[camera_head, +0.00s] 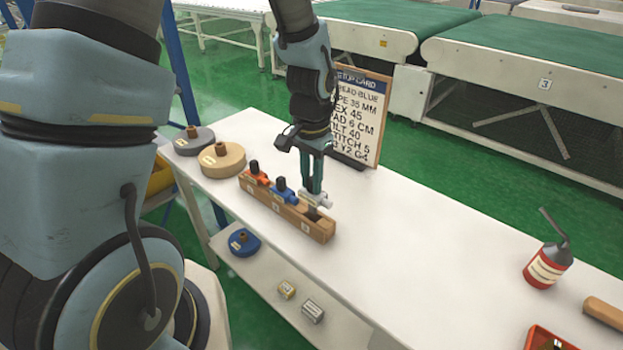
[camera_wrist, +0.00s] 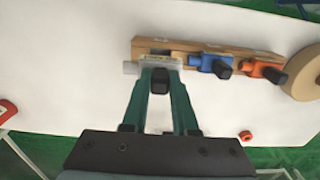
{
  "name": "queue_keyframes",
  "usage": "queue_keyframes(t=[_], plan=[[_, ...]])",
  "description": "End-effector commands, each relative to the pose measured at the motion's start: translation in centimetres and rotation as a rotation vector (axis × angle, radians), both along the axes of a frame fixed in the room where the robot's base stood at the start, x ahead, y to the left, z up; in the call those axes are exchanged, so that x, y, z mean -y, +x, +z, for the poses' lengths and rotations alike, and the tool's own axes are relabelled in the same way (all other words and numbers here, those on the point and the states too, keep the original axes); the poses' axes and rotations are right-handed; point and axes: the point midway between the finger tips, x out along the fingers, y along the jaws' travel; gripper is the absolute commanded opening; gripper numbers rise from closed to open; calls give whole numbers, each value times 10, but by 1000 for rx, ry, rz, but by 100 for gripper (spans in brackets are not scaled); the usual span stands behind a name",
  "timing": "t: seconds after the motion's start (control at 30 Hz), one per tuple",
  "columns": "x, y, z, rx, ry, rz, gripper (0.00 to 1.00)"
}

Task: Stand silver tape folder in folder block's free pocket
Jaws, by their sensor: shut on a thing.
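The wooden folder block (camera_head: 318,230) lies along the near side of the white table. An orange folder (camera_head: 257,172) and a blue folder (camera_head: 284,190) stand in its left and middle pockets. My gripper (camera_head: 312,186) points down over the block's right end and is shut on the silver tape folder (camera_head: 322,199). In the wrist view the silver folder (camera_wrist: 131,68) lies across my fingertips (camera_wrist: 162,72), over the end of the block (camera_wrist: 180,44) away from the orange folder.
A grey roll (camera_head: 194,141) and a tan roll (camera_head: 222,159) lie left of the block. A setup card (camera_head: 360,112) stands behind my gripper. A red oil can (camera_head: 547,266) stands far right. A lower shelf (camera_head: 262,273) holds a blue roll and small boxes. The table's middle is clear.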

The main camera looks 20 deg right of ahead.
Motion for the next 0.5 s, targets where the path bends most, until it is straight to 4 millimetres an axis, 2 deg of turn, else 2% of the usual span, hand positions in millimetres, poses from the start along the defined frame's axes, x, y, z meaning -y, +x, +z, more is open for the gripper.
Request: queue_keyframes(t=[0.5], plan=[[0, 0, -12, 0, -1, 0, 0]])
